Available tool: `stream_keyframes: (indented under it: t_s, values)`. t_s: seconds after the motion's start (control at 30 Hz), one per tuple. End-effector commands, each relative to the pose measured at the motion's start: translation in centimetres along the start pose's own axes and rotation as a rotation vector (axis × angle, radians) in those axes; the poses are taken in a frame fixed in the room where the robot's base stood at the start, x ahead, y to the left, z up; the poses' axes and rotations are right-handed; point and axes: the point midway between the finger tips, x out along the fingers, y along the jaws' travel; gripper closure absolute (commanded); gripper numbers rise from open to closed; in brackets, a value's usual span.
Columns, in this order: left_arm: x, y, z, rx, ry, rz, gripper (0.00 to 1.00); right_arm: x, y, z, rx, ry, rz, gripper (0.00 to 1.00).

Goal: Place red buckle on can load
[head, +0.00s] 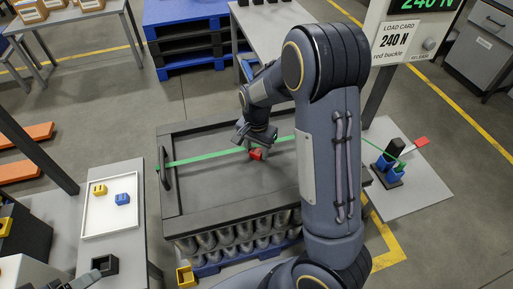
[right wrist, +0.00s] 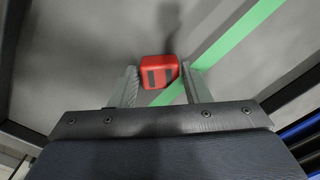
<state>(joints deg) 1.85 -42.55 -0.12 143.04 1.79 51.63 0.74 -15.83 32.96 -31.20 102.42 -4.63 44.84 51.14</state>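The red buckle (head: 257,154) is at the tips of my right gripper (head: 254,146), over the can load (head: 205,185) near the green strap (head: 200,160). In the right wrist view the buckle (right wrist: 159,71) sits between the fingers of my right gripper (right wrist: 159,80); they stand about one buckle width apart and look shut on it. The strap (right wrist: 235,45) runs diagonally beside the buckle. Whether the buckle touches the load's top is unclear. A dark part at the bottom left edge looks like my left gripper (head: 85,280); its fingers are unclear.
A white tray (head: 98,229) with a yellow piece (head: 98,190) and a blue piece (head: 122,199) lies on the left table. A sign (head: 398,41) reads 240 N, red buckle. A blue and black strapping tool (head: 386,165) stands right. My right arm hides the load's right part.

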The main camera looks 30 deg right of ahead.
Motion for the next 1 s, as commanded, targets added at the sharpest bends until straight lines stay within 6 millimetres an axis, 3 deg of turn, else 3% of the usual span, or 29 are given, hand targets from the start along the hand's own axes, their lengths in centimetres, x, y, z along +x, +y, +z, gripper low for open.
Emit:
stream_keyframes:
  t_s: [0.1,0.47,1.0]
  values:
    - [0.0,0.0,0.0,0.000,0.000,0.000,0.33,0.0,0.0,0.0,0.000,0.000,0.000,0.43]
    - [-0.3,0.1,-0.2,0.000,0.000,0.000,0.33,-0.7,0.0,0.0,0.000,0.000,-0.001,0.43]
    - [-0.5,0.2,-0.3,0.000,0.000,0.000,0.33,-10.8,-0.1,0.0,-0.001,0.002,-0.003,0.43]
